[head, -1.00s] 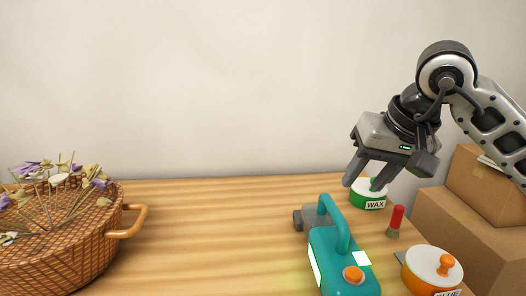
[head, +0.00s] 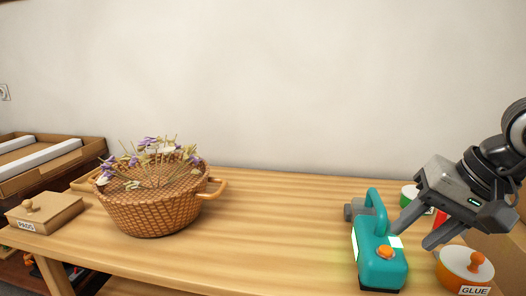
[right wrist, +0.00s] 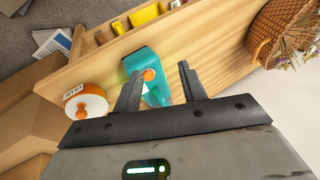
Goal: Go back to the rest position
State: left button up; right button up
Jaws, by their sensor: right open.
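My right gripper (head: 418,232) is open and empty in the head view, above the right end of the wooden table (head: 280,215). Its fingers are apart, beside the teal device (head: 378,262) with a handle and orange knob. The right wrist view shows the same open fingers (right wrist: 160,88) with the teal device (right wrist: 135,62) beyond and below them, and nothing held. My left gripper is not in view.
A white-lidded orange GLUE pot (head: 464,266) stands at the table's right edge. The WAX tin (head: 409,195) and a red-handled item (head: 440,219) are partly hidden behind my gripper. A wicker basket (head: 150,212) of dried flowers and a wooden box (head: 45,212) stand left. The table's middle is clear.

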jog(key=s+a+r+m+g+y+p, duration=0.1)
jog(key=s+a+r+m+y+p, duration=0.1)
jog(key=a+m+y, duration=0.7)
jog(key=s+a+r+m+g+y+p, duration=0.1)
jog(key=s+a+r+m+y+p, duration=0.15)
jog(key=a+m+y, duration=0.65)
jog(key=w+d+f+n+t+h+p, duration=0.25)
jog(key=f+n+t+h, duration=0.45)
jog(key=n, duration=1.1)
jog(key=w+d+f+n+t+h+p, duration=0.1)
jog(key=d+f+n+t+h, duration=0.5)
jog(key=n, duration=1.2)
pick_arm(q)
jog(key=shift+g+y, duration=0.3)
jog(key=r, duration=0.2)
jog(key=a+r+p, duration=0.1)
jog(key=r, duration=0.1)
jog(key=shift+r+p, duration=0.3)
pick_arm(e)
jog(key=s+a+f+m+g+h, duration=0.1)
jog(key=s+f+m+g+h, duration=0.1)
jog(key=s+f+m, duration=0.3)
jog(key=s+f+m+g+h, duration=0.2)
jog(key=s+f+m+h, duration=0.1)
jog(key=s+f+m, duration=0.2)
notch_tip(320, 180, down, 5)
jog(key=shift+s+a+r+m, duration=0.25)
jog(key=shift+a+m, duration=0.1)
jog(key=shift+m, duration=0.75)
